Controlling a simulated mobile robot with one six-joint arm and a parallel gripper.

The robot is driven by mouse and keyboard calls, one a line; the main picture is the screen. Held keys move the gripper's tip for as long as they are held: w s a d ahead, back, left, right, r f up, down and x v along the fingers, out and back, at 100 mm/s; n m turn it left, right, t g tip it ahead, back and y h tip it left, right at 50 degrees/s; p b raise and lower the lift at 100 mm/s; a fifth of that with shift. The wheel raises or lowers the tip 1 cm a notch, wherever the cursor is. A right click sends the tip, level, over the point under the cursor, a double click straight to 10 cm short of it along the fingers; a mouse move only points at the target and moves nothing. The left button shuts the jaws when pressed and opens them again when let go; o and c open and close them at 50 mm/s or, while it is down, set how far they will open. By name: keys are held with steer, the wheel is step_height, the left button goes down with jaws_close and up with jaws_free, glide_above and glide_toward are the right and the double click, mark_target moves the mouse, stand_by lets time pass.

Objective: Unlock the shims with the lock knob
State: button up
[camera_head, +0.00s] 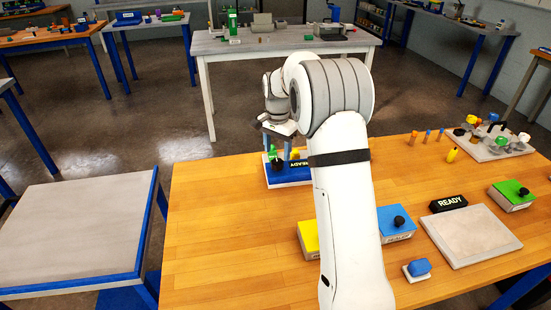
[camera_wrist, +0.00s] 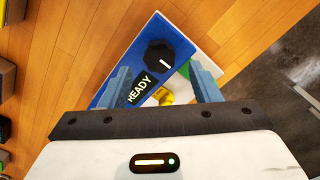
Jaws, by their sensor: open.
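The lock knob (camera_wrist: 159,56) is black and round with a white mark, on a blue panel (camera_wrist: 113,101) in the wrist view. A black READY label (camera_wrist: 139,90) lies beside it. A yellow part (camera_wrist: 165,97) and a green part (camera_wrist: 184,70) show near the label, partly hidden by my gripper. In the head view the blue-and-white unit (camera_head: 288,182) sits at the table's far left edge, with the dark knob (camera_head: 278,167) on it. My gripper (camera_wrist: 157,67) is open and above the unit. The knob appears between its fingertips; I cannot tell the height gap. The shims cannot be told apart clearly.
On the wooden table (camera_head: 215,240) stand a yellow box (camera_head: 308,240), a blue box with black knob (camera_head: 397,226), a grey plate (camera_head: 470,236), a green box (camera_head: 511,195) and a tray of parts (camera_head: 490,150). The table's left side is clear.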

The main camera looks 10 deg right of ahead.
mark_target(277, 162)
steer(key=shift+f, duration=2.1)
steer(key=shift+c, duration=0.5)
